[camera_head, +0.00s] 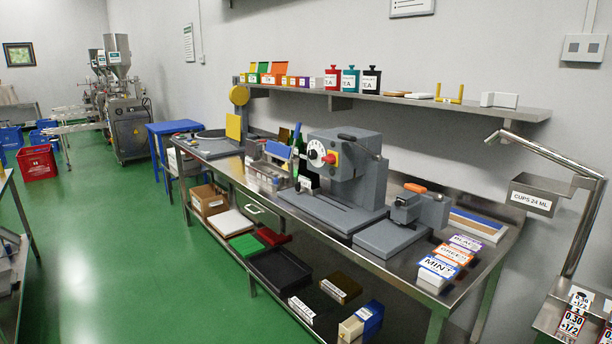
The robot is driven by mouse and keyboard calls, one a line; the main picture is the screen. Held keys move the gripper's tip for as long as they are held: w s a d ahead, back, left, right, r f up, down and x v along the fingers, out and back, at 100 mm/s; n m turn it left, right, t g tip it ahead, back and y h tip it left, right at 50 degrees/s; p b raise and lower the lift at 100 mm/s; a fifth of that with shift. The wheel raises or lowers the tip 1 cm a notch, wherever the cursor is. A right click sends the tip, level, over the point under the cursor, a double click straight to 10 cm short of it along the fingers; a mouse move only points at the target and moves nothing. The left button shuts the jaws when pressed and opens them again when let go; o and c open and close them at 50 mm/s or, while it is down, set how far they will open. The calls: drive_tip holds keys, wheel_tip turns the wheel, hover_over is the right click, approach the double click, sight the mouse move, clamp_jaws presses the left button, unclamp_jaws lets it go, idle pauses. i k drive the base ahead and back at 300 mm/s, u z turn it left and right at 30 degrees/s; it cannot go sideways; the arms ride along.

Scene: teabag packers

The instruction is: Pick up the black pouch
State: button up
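Three flat white packets lie in a row at the right end of the steel workbench (405,268). The far one, purple-edged, has a label that seems to read BLACK; this looks like the black pouch (466,243). In front of it is an orange-edged packet (453,254) that seems to read GREEN, then a blue-edged packet (438,268) reading MINT. A black-coloured container (371,82) with a white TEA label stands on the wall shelf (500,110), right of a teal and a red one. My gripper is not in view.
A grey machine with a dial (345,165) and a smaller grey device with an orange handle (418,207) stand left of the packets. A blue-and-white tray (478,224) lies behind them. A bent steel pipe (585,225) rises at right. Green floor is open at left.

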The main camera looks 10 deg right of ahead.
sight(311, 180)
drive_tip(key=u, duration=0.05)
drive_tip(key=i, duration=0.9)
drive_tip(key=z, duration=0.1)
drive_tip(key=k, duration=0.65)
drive_tip(key=u, duration=0.4)
drive_tip(key=i, duration=0.8)
drive_tip(key=u, duration=0.75)
drive_tip(key=i, duration=0.75)
drive_tip(key=u, duration=0.2)
